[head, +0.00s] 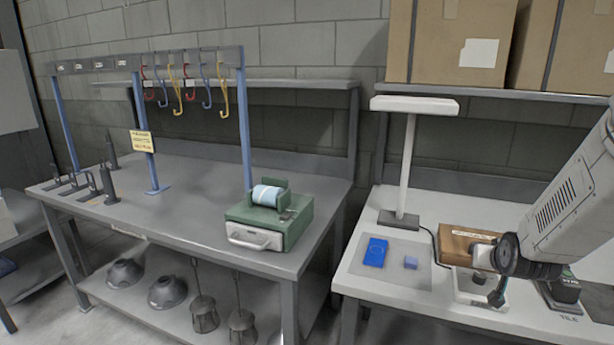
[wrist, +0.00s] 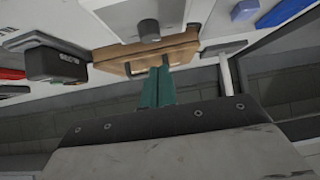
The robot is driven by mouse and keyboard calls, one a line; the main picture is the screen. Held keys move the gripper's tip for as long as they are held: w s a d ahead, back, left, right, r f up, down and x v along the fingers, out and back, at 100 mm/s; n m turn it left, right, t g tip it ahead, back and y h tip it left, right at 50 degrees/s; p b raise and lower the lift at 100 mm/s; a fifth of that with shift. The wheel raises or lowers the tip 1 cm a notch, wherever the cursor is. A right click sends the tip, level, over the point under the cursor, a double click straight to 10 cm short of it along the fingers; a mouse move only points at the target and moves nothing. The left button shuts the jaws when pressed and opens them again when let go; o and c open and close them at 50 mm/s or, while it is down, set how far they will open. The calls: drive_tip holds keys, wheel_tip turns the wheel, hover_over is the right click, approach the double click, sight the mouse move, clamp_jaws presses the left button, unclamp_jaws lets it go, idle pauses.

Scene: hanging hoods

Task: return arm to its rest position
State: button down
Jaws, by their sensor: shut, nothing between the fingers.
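My arm (head: 565,215) reaches in from the right edge of the head view, over the right-hand bench. In the wrist view, which looks tilted and upside down, my gripper (wrist: 163,68) shows as two teal fingers pressed together with nothing between them. The fingertips overlap the brown case (wrist: 115,57) in that picture; I cannot tell the distance. The same brown case (head: 457,240) lies on the right bench in the head view, partly hidden behind my arm's end. I cannot clearly make out the fingers in the head view.
Cardboard boxes (head: 440,50) sit on the shelf above. The left bench (head: 195,205) carries a hook rack and a green dispenser (head: 268,217).

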drive_tip(key=s+a+r+n+g+y, duration=0.25)
drive_tip(key=s+a+r, duration=0.25)
drive_tip(key=s+a, duration=0.35)
drive_tip(key=s+a+r+n+g+y, duration=0.1)
drive_tip(key=s+a+r+g, duration=0.3)
drive_tip(key=s+a, duration=0.45)
drive_tip(key=s+a+r, duration=0.2)
drive_tip(key=s, duration=0.3)
drive_tip(key=s+a+r+n+g, duration=0.1)
drive_tip(key=s+a, duration=0.1)
drive_tip(key=s, duration=0.3)
drive_tip(key=shift+s+a+r, duration=0.25)
drive_tip(key=shift+a+r, duration=0.05)
drive_tip(key=shift+r, duration=0.05)
drive_tip(key=shift+y, duration=0.25)
